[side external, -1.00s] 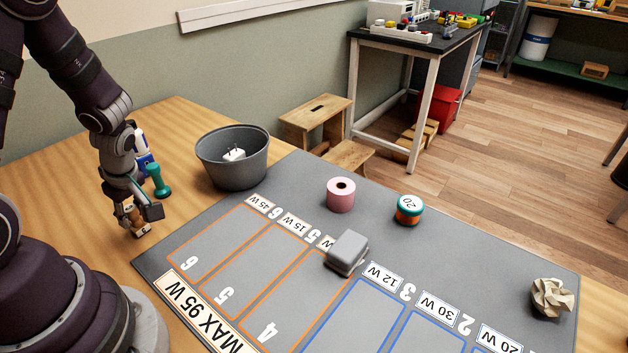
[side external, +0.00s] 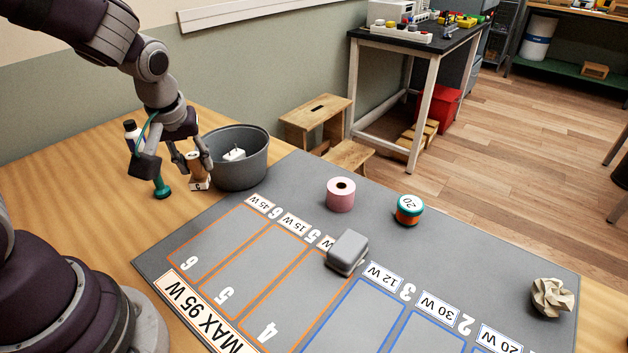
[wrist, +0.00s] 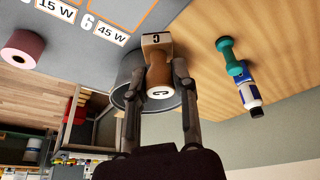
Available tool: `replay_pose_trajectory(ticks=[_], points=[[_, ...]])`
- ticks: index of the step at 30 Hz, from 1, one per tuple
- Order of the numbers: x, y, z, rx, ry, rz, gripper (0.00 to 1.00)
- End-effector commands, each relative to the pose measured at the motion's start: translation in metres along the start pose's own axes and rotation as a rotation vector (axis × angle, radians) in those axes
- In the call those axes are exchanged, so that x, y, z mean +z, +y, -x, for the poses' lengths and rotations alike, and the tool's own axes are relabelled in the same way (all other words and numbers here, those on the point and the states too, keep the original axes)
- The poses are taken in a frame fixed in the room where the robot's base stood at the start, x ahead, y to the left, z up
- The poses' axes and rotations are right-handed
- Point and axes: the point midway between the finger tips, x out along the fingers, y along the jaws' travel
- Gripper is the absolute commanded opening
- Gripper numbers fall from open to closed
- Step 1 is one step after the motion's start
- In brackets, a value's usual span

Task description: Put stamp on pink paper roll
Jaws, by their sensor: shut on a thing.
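My gripper (side external: 190,161) is shut on a wooden stamp (side external: 196,172) with a white label end. It holds the stamp above the table, just left of the grey bucket. In the wrist view the stamp (wrist: 158,62) sits between the two fingers (wrist: 160,88). The pink paper roll (side external: 341,195) stands upright on the grey mat, to the right of the bucket and apart from the gripper. The roll also shows at the left of the wrist view (wrist: 22,50).
The grey bucket (side external: 246,172) holds a white charger (side external: 234,155).

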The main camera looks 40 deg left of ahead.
Motion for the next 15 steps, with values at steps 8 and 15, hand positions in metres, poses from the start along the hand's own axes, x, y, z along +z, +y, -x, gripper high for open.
replay_pose_trajectory(ticks=[8,15], points=[[0.059,0.085,0.020,0.247,-0.007,-0.610,0.00],[0.057,0.125,0.014,0.285,-0.005,-0.705,0.00]])
